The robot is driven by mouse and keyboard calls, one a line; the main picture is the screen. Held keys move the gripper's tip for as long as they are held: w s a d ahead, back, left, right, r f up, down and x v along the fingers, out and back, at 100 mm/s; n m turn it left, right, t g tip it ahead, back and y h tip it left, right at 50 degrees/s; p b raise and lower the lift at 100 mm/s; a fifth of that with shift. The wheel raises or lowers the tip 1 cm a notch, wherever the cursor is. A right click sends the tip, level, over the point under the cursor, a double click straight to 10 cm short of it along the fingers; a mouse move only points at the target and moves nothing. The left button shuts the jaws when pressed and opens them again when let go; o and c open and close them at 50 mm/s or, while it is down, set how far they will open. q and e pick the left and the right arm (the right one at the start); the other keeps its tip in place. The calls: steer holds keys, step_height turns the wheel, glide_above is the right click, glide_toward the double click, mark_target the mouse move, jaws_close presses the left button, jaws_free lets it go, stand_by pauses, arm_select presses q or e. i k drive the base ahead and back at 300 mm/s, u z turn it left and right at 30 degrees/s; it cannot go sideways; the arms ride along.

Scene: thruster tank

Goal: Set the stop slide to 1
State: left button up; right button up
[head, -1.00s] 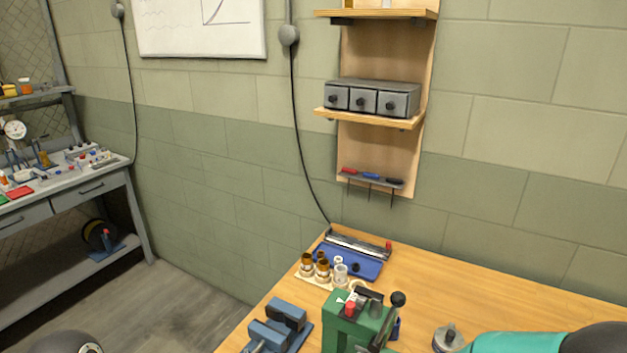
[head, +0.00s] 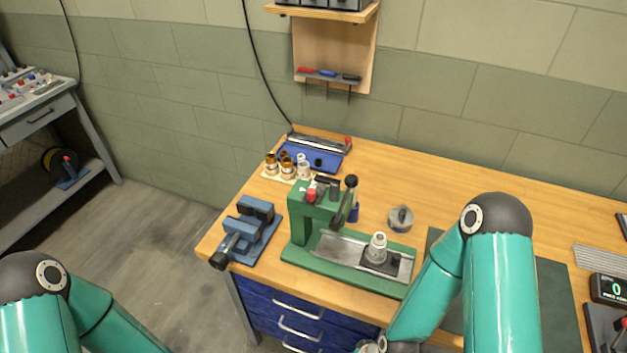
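I cannot make out a part marked as the stop slide, or any number scale for it. A green lever press (head: 304,228) stands near the front edge of the bench, with a black-knobbed lever (head: 346,200) and a red cap (head: 311,194) on top. Its base has a metal rail (head: 340,247) with a dark block (head: 381,262) holding a white stepped part (head: 377,245). A blue device with a long bar (head: 318,156) and a red end sits behind it. Both my arms show, but their grippers are below the picture.
A blue vise (head: 247,228) stands left of the press. Brown and white cylinders (head: 287,170) stand behind it on a pale holder. A grey round container (head: 400,219) is right of the press. A dark mat (head: 548,290) and a display (head: 609,289) are farther right.

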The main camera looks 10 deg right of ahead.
mark_target(312, 197)
steer(key=u, duration=1.05)
steer(key=k, duration=0.5)
steer(key=z, duration=0.45)
